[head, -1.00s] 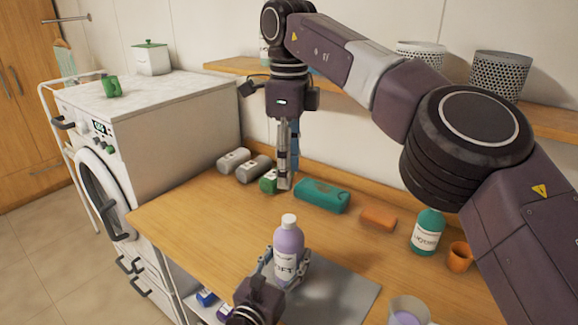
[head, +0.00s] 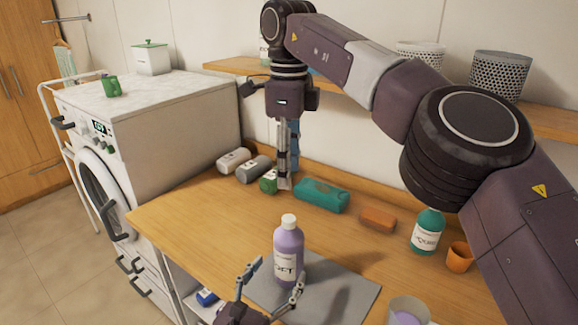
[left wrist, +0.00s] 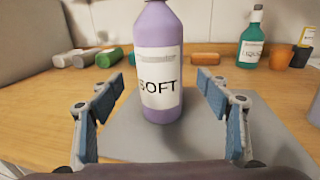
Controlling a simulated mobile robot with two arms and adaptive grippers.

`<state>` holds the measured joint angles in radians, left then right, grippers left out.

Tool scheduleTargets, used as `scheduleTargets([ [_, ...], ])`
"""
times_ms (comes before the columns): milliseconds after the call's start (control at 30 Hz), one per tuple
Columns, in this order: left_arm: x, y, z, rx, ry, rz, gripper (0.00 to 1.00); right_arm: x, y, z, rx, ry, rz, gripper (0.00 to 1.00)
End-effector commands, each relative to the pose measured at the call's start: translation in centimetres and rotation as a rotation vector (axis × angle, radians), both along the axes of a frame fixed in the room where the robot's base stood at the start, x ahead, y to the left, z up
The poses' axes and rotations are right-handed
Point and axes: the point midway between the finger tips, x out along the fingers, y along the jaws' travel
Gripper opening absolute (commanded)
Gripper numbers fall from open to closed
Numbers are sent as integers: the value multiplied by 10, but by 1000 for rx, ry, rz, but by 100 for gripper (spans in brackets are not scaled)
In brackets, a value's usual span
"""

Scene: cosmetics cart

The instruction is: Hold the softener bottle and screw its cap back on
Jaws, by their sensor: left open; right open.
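The lilac softener bottle (head: 289,252) stands upright on a grey mat (head: 345,290) on the wooden counter. Its white cap (head: 289,221) sits on top of the bottle; how tightly it sits cannot be told. In the left wrist view the bottle (left wrist: 158,70) shows its SOFT label, with its top cut off. My left gripper (head: 274,277) is open in front of the bottle, fingers apart on either side and not touching it. My right gripper (head: 288,185) points down, open and apparently empty, behind the bottle near the back of the counter.
A washing machine (head: 165,130) is left. The counter's left front is clear.

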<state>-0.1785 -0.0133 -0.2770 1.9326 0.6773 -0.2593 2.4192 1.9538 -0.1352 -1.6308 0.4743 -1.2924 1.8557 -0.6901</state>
Motion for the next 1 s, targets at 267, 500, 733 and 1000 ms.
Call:
scheduleTargets([
  [267,-41,19,-1,1,0,0,70,0,0,0,0,0,0,41],
  [500,-49,23,0,0,-1,0,70,0,0,0,0,0,0,41],
  [733,-49,23,0,0,-1,0,70,0,0,0,0,0,0,41],
  [1000,-49,23,37,0,-1,0,70,0,0,37,0,0,0,41],
])
